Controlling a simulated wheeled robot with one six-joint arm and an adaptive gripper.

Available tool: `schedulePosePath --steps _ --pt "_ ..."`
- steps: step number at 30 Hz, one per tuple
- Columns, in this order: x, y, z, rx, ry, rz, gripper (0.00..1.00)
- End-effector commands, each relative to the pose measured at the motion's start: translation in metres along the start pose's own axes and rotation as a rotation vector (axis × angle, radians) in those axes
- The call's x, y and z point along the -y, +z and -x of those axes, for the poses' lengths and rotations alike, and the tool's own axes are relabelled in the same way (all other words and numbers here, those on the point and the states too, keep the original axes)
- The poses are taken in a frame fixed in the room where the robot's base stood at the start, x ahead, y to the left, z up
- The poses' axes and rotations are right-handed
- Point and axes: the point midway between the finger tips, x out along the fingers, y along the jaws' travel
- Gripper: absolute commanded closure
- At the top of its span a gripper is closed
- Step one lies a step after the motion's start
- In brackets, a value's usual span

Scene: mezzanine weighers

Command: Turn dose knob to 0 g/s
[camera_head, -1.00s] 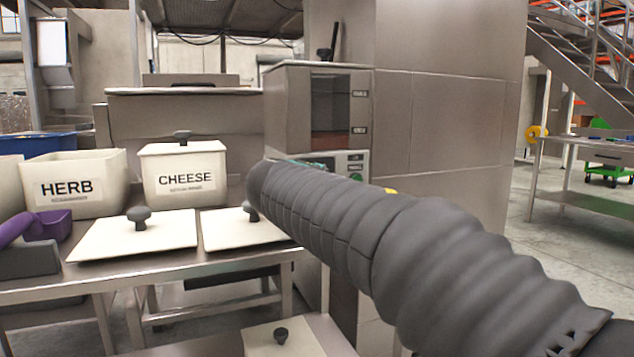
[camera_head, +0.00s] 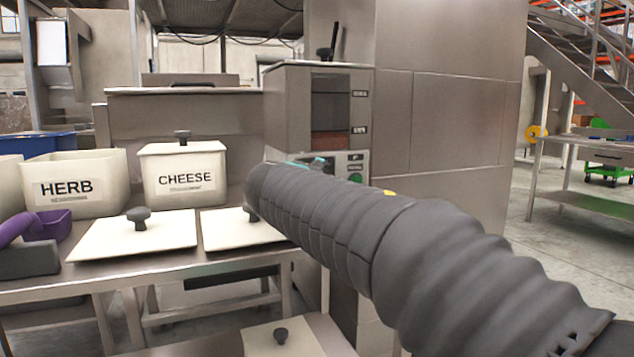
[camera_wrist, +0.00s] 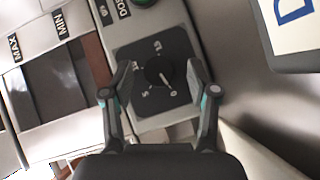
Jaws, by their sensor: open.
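The dose knob (camera_wrist: 159,74) is a round black knob on a black square dial plate (camera_wrist: 137,56) with white numbers, in the wrist view. Its white pointer line points down and right, toward the 0 mark at the plate's lower right. My gripper (camera_wrist: 160,66) is open, with one finger on each side of the knob and a visible gap between each finger and the knob. In the head view my dark ribbed arm hides the dial, and only a little of the teal on my gripper (camera_head: 320,163) shows beside the machine's panel.
A green button (camera_wrist: 143,2) sits above the dial. The weigher (camera_head: 288,108) has a window with MAX and MIN labels. A steel table (camera_head: 60,290) at left holds the HERB bin (camera_head: 105,170), the CHEESE bin (camera_head: 160,160) and flat lids. Open floor lies at right.

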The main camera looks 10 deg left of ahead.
Motion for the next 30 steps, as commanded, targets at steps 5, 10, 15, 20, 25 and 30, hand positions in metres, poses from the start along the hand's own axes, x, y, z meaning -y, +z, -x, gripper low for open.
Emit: schedulePosePath --steps 5,10,15,20,25,30 --pt "-0.001 -0.001 0.021 -0.003 0.001 -0.001 0.41" --pt "0.0 -0.002 0.055 -0.006 0.0 0.0 0.41" --pt "0.0 -0.001 0.087 -0.005 0.0 0.0 0.41" --pt "0.0 -0.001 0.108 -0.003 0.0 0.0 0.41" --pt "0.001 -0.001 0.117 -0.001 0.0 0.001 0.41" --pt "0.001 0.0 0.118 0.0 0.0 0.001 0.41"
